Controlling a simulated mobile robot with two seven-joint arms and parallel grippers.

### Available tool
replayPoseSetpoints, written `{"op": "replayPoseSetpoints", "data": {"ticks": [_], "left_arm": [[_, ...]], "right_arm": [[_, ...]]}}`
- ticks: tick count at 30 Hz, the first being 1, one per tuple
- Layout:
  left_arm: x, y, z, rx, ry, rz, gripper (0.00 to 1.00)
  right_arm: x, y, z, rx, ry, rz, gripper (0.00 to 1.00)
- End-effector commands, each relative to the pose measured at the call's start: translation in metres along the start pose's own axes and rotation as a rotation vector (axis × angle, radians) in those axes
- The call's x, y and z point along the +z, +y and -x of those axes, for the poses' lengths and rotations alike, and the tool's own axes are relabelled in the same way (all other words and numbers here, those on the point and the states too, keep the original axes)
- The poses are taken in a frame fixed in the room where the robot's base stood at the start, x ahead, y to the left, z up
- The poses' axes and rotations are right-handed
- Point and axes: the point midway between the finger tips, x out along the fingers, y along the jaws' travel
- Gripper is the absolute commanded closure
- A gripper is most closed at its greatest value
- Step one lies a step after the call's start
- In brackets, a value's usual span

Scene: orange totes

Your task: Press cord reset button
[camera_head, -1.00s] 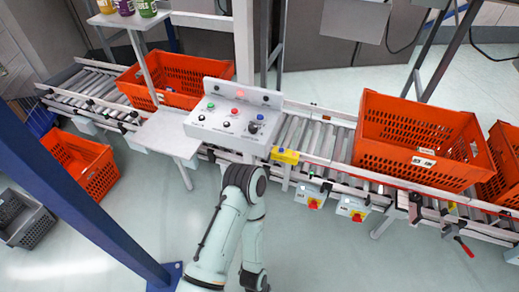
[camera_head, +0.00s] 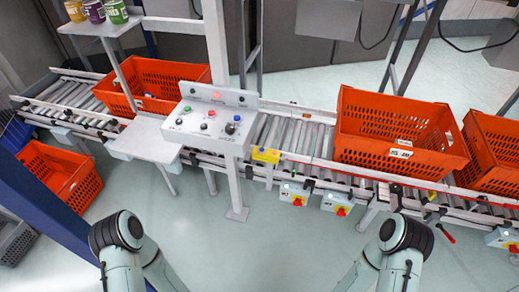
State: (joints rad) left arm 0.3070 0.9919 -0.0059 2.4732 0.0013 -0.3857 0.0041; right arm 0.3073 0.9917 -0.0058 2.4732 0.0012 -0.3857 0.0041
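A white control panel (camera_head: 190,132) stands on a post beside the roller conveyor, left of the picture's middle. Its upper row has a green button (camera_head: 187,108), a red button (camera_head: 212,113) and a blue button (camera_head: 237,117). Below them are small black controls (camera_head: 204,126) and a larger dark knob (camera_head: 230,129). The labels are too small to read, so I cannot tell which is the cord reset button. My two arms show at the bottom left and bottom right, well apart from the panel. Both grippers are out of view.
Orange totes stand on the conveyor, one left of the panel (camera_head: 160,72) and two at the right (camera_head: 365,105) (camera_head: 478,130). Another orange tote (camera_head: 75,190) is on the floor at left. A blue post (camera_head: 50,215) crosses the lower left. The floor before the panel is clear.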

Motion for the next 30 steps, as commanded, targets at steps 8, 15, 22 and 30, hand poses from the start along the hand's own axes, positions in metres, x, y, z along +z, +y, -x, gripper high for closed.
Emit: {"op": "replayPoseSetpoints", "data": {"ticks": [8, 15, 22, 30], "left_arm": [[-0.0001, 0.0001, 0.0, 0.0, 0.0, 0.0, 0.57], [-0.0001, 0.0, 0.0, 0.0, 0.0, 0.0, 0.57], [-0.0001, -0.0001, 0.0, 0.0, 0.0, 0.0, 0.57], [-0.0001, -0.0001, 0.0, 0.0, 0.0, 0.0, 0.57]], "right_arm": [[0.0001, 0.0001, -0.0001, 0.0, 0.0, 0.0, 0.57], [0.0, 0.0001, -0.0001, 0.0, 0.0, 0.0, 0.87], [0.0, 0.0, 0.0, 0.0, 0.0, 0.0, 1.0], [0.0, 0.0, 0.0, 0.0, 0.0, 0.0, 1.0]]}}
